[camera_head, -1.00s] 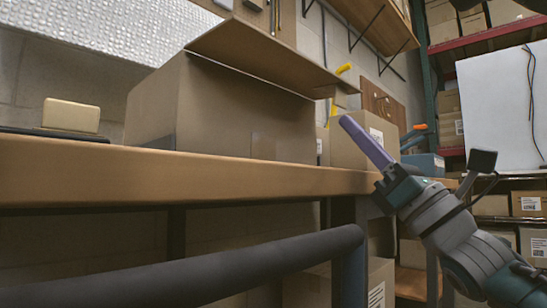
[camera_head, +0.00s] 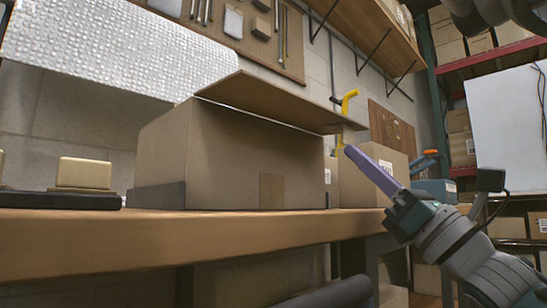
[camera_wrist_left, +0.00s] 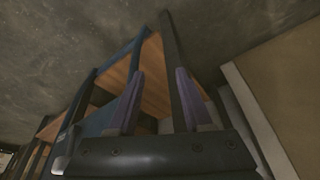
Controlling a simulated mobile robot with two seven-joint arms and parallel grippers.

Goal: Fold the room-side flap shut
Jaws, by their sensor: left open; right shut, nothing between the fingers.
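A brown cardboard box (camera_head: 225,160) stands on the wooden bench (camera_head: 150,240) in the head view. Its room-side flap (camera_head: 280,103) sticks out from the top edge toward me, slightly tilted, and hides the box's opening. My right gripper (camera_head: 350,152) is shut and empty, its purple fingers pointing up and left. The fingertips are to the right of the box, just below the flap's right end; I cannot tell whether they touch it. In the left wrist view my left gripper (camera_wrist_left: 155,98) is open, with nothing between its purple fingers.
A cream block (camera_head: 85,173) lies on a dark tray at the bench's left. Another carton (camera_head: 375,172) and a blue bin (camera_head: 435,190) stand right of the box. A yellow-handled tool (camera_head: 347,98) shows behind the flap. A dark rail (camera_head: 325,295) runs below the bench.

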